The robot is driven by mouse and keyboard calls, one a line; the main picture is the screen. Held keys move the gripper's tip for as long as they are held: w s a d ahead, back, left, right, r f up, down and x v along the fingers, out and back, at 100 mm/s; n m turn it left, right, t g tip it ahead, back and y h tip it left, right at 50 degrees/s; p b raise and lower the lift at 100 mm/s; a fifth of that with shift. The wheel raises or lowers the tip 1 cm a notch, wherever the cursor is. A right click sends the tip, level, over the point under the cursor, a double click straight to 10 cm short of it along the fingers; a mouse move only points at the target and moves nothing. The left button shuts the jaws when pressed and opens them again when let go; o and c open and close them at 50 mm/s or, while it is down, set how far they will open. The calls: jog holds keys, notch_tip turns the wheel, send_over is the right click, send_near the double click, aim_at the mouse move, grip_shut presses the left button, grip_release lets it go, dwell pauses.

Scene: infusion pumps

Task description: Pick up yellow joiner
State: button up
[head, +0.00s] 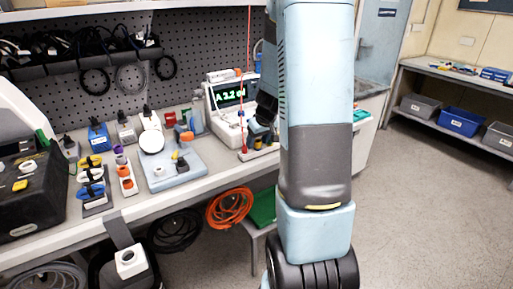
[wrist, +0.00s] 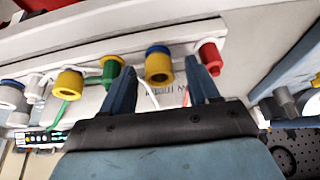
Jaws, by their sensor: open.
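In the wrist view, a yellow cylindrical joiner (wrist: 158,68) with a blue end sits on a pale rail (wrist: 135,47), in the gap between the fingers of my gripper (wrist: 160,66). The fingers are open, one on each side of it; I cannot tell whether either touches it. A second yellow piece (wrist: 68,84) with a blue end is further left on the rail. A green piece (wrist: 110,70) is close to the left finger and a red piece (wrist: 210,57) close to the right finger. In the head view, my arm hides most of the gripper and this spot.
A pump with a lit green display (head: 233,95) stands on the bench beside a thin red upright line (head: 247,60). A pale blue plate (head: 168,172) with a white disc is further left. Coiled orange tubing (head: 229,207) hangs below the bench edge. The floor at right is clear.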

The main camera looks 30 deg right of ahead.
jog(key=shift+w+f, duration=0.15)
jog(key=shift+f, duration=0.25)
jog(key=shift+c, duration=0.3)
jog(key=c, duration=1)
jog(key=shift+r, duration=0.1)
